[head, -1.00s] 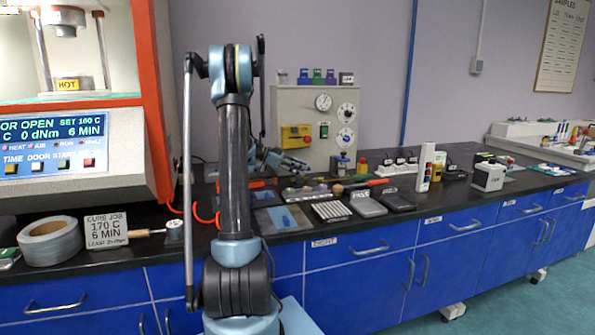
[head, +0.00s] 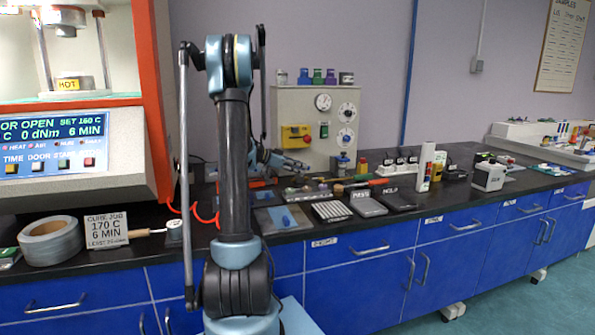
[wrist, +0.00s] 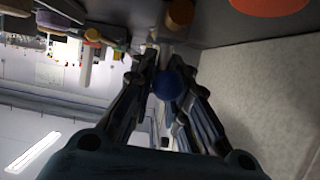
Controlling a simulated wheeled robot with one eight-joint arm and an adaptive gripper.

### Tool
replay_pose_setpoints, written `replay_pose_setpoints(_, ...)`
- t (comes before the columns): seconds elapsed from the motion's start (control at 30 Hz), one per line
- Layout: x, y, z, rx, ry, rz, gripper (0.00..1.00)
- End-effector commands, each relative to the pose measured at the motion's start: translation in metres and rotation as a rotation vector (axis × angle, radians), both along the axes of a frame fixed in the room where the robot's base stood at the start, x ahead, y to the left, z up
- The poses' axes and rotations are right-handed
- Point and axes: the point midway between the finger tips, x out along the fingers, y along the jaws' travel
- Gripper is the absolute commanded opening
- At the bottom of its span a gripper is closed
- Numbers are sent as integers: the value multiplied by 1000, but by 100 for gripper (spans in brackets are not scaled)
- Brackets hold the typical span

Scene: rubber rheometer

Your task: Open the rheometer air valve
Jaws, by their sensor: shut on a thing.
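The rheometer (head: 80,150), with an orange frame and a lit blue screen, stands at the left of the head view. In the wrist view a blue round knob (wrist: 168,84) sits between my gripper's (wrist: 165,80) fingers, on a pale stem that runs up to a brass-coloured fitting (wrist: 180,12). My gripper is shut on this knob, which looks like the air valve's handle. In the head view my gripper (head: 290,164) is small and partly behind my arm, low in front of the beige dial panel (head: 300,115). The valve cannot be made out there.
A red coiled hose (head: 195,212) lies on the black bench by the rheometer. Trays, a scale (head: 368,203) and tools crowd the bench right of my arm. A grey tape roll (head: 50,240) and a cure job card (head: 106,231) stand at the left.

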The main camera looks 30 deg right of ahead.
Motion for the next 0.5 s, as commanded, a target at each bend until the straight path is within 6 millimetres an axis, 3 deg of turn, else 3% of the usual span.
replay_pose_setpoints(0.37,0,0,1,-2,1,24,0)
replay_pose_setpoints(0.4,0,0,1,-2,1,24,21)
replay_pose_setpoints(0.43,0,0,1,-2,1,24,28)
replay_pose_setpoints(0.5,0,0,0,-1,1,24,30)
